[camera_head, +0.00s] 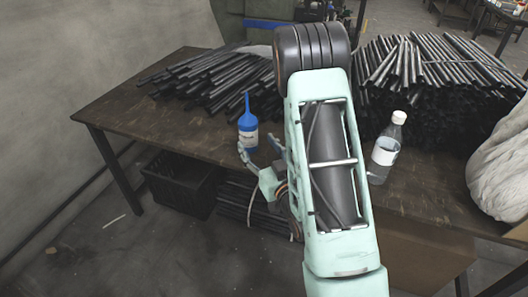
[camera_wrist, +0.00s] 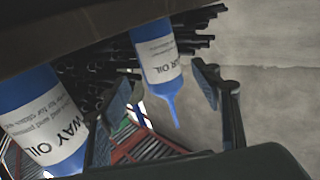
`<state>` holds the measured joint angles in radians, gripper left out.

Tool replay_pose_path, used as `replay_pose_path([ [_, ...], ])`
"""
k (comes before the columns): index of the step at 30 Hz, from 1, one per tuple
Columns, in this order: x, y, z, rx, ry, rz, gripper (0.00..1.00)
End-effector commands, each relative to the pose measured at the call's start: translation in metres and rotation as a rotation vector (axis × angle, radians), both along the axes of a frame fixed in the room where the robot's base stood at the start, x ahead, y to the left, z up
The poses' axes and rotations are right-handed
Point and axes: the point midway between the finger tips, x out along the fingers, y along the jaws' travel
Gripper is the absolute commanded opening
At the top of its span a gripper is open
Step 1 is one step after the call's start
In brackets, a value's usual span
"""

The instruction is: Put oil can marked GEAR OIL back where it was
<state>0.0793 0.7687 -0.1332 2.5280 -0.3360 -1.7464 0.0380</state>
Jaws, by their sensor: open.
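The GEAR OIL can is a blue bottle with a white label and a narrow spout. In the wrist view, where things appear upside down, this can (camera_wrist: 160,60) shows between my fingers with its label partly readable. My gripper (camera_wrist: 160,100) is open, with a finger on each side of the spout; I cannot tell whether either touches it. In the head view a blue can (camera_head: 247,126), likely the same one, stands upright on the table just beyond my gripper (camera_head: 257,148). Its label is too small to read there.
A larger-looking blue WAY OIL can (camera_wrist: 40,120) is close beside my left finger in the wrist view. Black rods (camera_head: 205,80) lie behind on the table (camera_head: 120,112). A clear bottle (camera_head: 386,150) and white sack (camera_head: 503,165) are right of my arm.

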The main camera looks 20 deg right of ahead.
Motion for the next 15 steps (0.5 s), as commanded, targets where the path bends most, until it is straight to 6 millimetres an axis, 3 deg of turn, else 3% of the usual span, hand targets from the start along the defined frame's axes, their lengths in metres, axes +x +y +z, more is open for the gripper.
replay_pose_path([
  [4,-0.022,-0.004,0.006,0.002,0.006,-0.003,0.58],
  [15,-0.043,-0.007,0.004,0.000,0.003,0.000,0.58],
])
